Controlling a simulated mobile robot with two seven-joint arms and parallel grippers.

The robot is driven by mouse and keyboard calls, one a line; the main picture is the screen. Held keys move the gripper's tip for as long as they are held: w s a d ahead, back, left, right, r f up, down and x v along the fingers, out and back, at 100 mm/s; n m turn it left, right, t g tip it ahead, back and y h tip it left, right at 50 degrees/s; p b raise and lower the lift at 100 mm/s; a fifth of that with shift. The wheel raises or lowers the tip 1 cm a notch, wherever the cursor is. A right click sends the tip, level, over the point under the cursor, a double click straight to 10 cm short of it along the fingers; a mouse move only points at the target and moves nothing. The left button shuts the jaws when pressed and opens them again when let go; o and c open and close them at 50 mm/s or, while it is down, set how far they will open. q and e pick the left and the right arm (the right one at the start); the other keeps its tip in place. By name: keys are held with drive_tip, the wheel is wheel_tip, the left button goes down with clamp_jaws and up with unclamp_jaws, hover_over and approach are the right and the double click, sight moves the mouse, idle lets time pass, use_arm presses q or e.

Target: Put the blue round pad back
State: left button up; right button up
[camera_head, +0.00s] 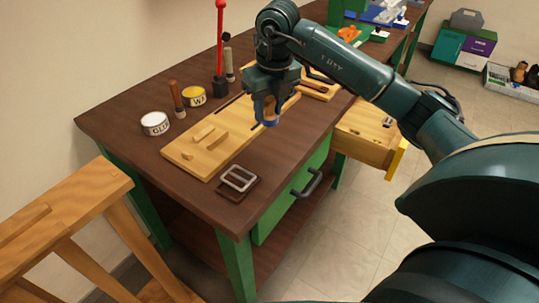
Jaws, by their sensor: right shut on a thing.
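My right gripper (266,112) reaches in from the right and points down over the far right end of the wooden board (190,155) on the workbench. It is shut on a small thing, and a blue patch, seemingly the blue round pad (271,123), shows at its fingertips. The fingers hide most of the pad. I cannot tell whether the pad touches the board. My left gripper is not in view.
Wooden pieces (210,137) lie on the board. A glue tin (155,123), a yellow tin (194,96) and a red-handled tool (219,45) stand behind it. A metal buckle (239,178) lies near the front edge. An open drawer (366,135) juts out at the right.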

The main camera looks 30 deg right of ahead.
approach(268, 152)
drive_tip(key=f, duration=0.5)
drive_tip(key=shift+w, duration=0.4)
drive_tip(key=shift+f, duration=0.4)
drive_tip(key=shift+f, duration=0.2)
drive_tip(key=o, duration=0.9)
drive_tip(key=shift+r, duration=0.1)
